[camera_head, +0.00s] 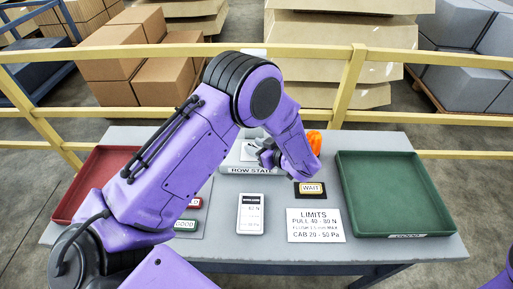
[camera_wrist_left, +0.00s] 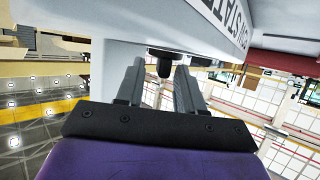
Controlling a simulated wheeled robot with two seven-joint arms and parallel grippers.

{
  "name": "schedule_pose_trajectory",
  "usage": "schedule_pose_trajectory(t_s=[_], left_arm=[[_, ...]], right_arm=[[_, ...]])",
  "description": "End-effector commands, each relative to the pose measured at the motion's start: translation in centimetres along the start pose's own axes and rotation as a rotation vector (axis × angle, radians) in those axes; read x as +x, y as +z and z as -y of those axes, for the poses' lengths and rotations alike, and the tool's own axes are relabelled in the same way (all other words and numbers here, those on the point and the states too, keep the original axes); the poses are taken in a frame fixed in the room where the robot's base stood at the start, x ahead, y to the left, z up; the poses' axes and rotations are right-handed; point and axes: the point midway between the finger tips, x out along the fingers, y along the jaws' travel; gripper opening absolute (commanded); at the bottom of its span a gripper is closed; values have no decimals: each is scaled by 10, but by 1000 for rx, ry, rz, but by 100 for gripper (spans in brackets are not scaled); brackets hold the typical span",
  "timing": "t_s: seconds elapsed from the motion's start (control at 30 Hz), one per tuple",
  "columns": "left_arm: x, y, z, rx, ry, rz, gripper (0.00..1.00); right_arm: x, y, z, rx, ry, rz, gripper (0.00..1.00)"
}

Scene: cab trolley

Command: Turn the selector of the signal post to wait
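The signal post (camera_head: 237,158) stands at the back middle of the table, with the label ROW STATE on its front. My left arm hides much of it in the head view. In the left wrist view the pale post (camera_wrist_left: 115,40) is close, and a dark knob (camera_wrist_left: 160,62), apparently the selector, sticks out from it. My left gripper (camera_head: 266,156) is at the post. Its fingers (camera_wrist_left: 160,82) are apart, with the knob between or just beyond their tips; contact is unclear. The selector's setting cannot be read. My right gripper is not in view.
A WAIT plate (camera_head: 310,189) and a LIMITS card (camera_head: 316,226) lie right of centre, beside a white gauge-like card (camera_head: 251,214). A green tray (camera_head: 345,200) is at right, a red tray (camera_head: 68,208) at left. An orange object (camera_head: 314,140) is behind my gripper. A yellow rail (camera_head: 420,117) runs behind.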

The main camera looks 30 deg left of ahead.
Motion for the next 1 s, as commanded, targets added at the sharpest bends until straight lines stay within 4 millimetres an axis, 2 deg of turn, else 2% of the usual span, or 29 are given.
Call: schedule_pose_trajectory(t_s=[0.23,0.33,0.47,0.7,0.83,1.0], left_arm=[[0,2,1,4,-1,3,38],[-6,3,1,3,0,4,38],[-31,4,0,2,4,2,38],[-86,3,0,1,2,2,38],[-102,2,0,2,0,2,38],[-106,1,1,3,-1,3,38]], right_arm=[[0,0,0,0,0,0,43],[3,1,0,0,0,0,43],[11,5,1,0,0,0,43],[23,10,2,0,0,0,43],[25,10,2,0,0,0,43],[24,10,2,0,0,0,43]])
